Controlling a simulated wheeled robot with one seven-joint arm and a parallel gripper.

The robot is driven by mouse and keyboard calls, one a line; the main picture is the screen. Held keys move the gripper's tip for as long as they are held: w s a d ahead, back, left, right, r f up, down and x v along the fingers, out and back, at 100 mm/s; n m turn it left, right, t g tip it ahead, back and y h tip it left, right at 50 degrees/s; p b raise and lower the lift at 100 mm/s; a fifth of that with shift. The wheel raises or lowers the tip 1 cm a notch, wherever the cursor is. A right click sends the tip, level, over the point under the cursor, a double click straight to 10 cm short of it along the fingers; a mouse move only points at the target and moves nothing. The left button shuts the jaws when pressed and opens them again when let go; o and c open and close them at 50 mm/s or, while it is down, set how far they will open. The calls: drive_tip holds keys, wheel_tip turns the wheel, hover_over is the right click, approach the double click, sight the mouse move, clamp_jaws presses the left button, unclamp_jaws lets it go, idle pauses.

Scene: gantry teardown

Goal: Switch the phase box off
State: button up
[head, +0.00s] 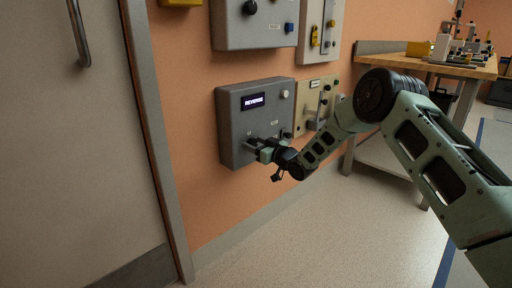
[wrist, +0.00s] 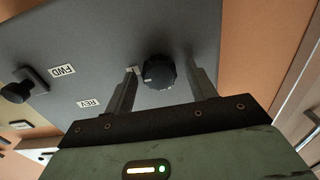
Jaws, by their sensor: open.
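A grey wall box (head: 232,107) has a lit display (head: 253,101) reading REVERSE and a pale round button (head: 284,94). I see no label naming it the phase box. In the wrist view, a black ribbed knob (wrist: 157,73) sits on a grey panel (wrist: 110,45). Its pale mark points left. My gripper (head: 262,150) is at the lower part of the box, with its fingers open on either side of the knob. A small label by the left finger is partly hidden. Labels FWD (wrist: 62,71) and REV (wrist: 88,103) stand left of the knob.
A black-knobbed control (wrist: 22,88) sits left of the labels. A beige panel with a lever (head: 316,105) is just right of the box. Another grey box (head: 230,25) and a cream panel (head: 312,40) hang above. A door (head: 70,140) is left; a workbench (head: 440,66) is right.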

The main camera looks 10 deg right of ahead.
drive_tip(key=c, duration=1)
drive_tip(key=shift+n, duration=0.3)
drive_tip(key=n, duration=0.1)
drive_tip(key=n+b, duration=0.1)
drive_tip(key=n, duration=0.1)
drive_tip(key=shift+a+f+n, duration=0.15)
drive_tip(key=shift+n, duration=0.15)
drive_tip(key=n+b, duration=0.2)
drive_tip(key=n, duration=0.2)
drive_tip(key=shift+n, duration=0.3)
drive_tip(key=n+b, duration=0.2)
drive_tip(key=n, duration=0.3)
drive_tip(key=shift+f+b, duration=0.2)
drive_tip(key=shift+b, duration=0.15)
drive_tip(key=shift+n+b, duration=0.95)
drive_tip(key=shift+n, duration=1.05)
